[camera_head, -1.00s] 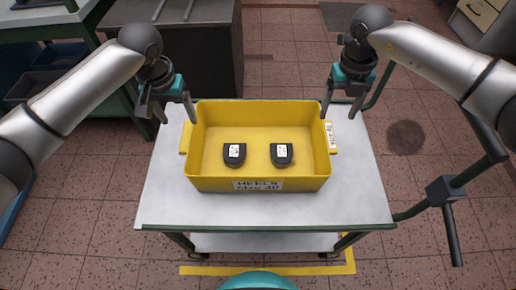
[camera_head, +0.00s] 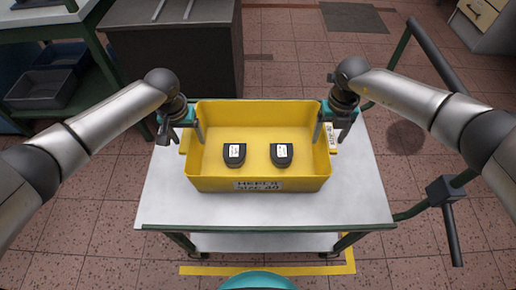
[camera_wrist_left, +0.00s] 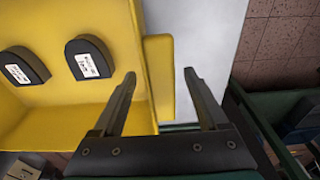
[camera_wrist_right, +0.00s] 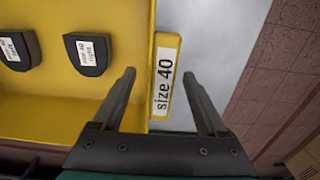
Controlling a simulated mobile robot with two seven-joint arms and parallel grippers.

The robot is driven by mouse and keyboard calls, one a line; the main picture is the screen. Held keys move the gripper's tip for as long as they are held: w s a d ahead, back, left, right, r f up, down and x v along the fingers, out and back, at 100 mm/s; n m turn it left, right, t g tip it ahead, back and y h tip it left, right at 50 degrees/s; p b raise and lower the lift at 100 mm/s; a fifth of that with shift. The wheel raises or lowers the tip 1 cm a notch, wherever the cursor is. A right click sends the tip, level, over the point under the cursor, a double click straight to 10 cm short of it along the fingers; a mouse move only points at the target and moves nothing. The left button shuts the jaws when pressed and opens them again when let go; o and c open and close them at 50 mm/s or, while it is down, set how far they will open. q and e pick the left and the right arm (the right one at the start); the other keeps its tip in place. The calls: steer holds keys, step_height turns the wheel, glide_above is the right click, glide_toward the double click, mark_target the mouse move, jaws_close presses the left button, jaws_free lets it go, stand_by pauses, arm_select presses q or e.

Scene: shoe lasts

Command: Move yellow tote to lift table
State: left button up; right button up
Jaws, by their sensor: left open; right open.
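The yellow tote (camera_head: 260,184) stands upright on a white-topped cart (camera_head: 170,208), with two dark heel pieces (camera_head: 234,155) inside, each with a white label. My left gripper (camera_head: 180,138) is open at the tote's left end. In the left wrist view its fingers (camera_wrist_left: 165,100) stand on either side of the tote's wall and yellow end handle (camera_wrist_left: 160,75). My right gripper (camera_head: 332,135) is open at the right end. In the right wrist view its fingers (camera_wrist_right: 160,98) straddle the wall and the handle labelled "size 40" (camera_wrist_right: 165,80). I cannot tell whether any finger touches the tote.
A dark cabinet (camera_head: 175,55) stands behind the cart at the left. The cart's green handle frame (camera_head: 440,190) sticks out at the right. Tiled floor is open at the front right.

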arm_select(q)
jaws_close()
arm_select(e)
jaws_close()
arm_select(q)
steer(key=shift+r, duration=0.1)
stand_by(0.9)
